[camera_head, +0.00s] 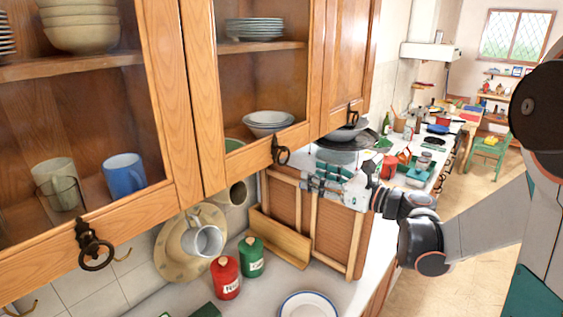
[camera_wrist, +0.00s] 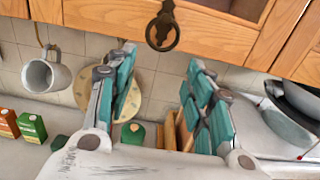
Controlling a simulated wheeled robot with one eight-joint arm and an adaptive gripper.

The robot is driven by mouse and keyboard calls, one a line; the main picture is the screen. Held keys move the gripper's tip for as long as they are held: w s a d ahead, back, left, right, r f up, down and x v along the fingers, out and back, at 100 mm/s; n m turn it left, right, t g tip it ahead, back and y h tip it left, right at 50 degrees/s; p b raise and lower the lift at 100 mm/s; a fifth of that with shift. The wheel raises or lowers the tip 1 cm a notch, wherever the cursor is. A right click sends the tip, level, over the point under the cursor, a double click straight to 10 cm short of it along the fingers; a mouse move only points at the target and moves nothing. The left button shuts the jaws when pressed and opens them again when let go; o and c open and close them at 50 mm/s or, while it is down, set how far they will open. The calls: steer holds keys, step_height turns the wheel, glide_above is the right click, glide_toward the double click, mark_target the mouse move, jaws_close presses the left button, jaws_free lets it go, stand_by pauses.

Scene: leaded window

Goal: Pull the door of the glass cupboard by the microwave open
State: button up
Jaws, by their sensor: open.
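A wooden cupboard with glass-paned doors hangs on the wall. The middle glass door (camera_head: 205,110) is closed, with a dark ring handle (camera_head: 281,152) at its lower edge. The left glass door (camera_head: 165,95) is also closed, with its own ring handle (camera_head: 93,248). My gripper (camera_head: 306,181) is open and empty, below and right of the middle handle in the head view. In the wrist view my gripper (camera_wrist: 160,62) has its teal-padded fingers apart, with a ring handle (camera_wrist: 162,30) ahead between their tips, not touched. I see no microwave.
Below are a hanging mug (camera_head: 203,238), red canister (camera_head: 226,277), green canister (camera_head: 251,257), wooden rack (camera_head: 310,225) and white plate (camera_head: 308,306). A solid wooden door (camera_head: 345,60) adjoins on the right. Open floor (camera_head: 455,215) lies right of the counter.

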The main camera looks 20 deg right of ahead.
mark_target(284, 163)
steer(key=x, duration=1.1)
steer(key=shift+w+a+p, duration=0.1)
steer(key=shift+w+p, duration=0.05)
steer(key=shift+p, duration=0.2)
jaws_close()
